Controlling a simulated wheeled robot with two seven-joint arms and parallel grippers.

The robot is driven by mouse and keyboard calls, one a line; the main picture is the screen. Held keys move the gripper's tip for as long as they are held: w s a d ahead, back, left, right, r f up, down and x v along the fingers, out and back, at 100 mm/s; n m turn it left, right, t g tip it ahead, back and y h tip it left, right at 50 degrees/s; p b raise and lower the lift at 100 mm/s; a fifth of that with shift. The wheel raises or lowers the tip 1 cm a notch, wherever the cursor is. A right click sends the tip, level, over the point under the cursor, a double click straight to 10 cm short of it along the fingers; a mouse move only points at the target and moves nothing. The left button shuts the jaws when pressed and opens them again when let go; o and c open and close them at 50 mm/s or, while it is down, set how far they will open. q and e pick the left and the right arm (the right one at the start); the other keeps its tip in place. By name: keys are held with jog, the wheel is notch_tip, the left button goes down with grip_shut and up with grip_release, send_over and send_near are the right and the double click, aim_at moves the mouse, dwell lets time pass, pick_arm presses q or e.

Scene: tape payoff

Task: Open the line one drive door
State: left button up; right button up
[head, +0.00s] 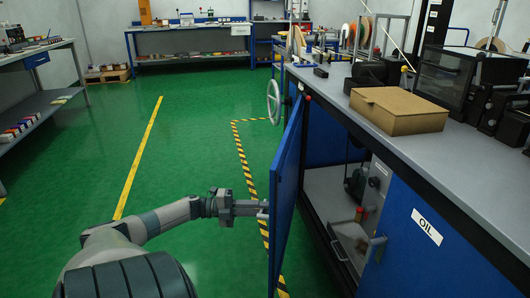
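The blue drive door (287,190) stands swung well open, seen nearly edge-on, out over the green floor. The cabinet opening behind it shows a dark pulley-like part (357,183) and a small red-topped item (359,214) inside. My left gripper (258,208) comes in from the left at the outer face of the door. It looks shut on the pale door handle (264,213), though the fingertips are small and partly hidden. My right gripper is not in view.
A second blue door labelled OIL (426,227) with a grey handle is closed at the right. A cardboard box (399,110) sits on the grey bench top (470,160). A handwheel (273,102) stands beyond the open door. The floor (190,140) left of the door is clear.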

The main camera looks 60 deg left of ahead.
pick_arm(q)
jog(key=o, duration=0.3)
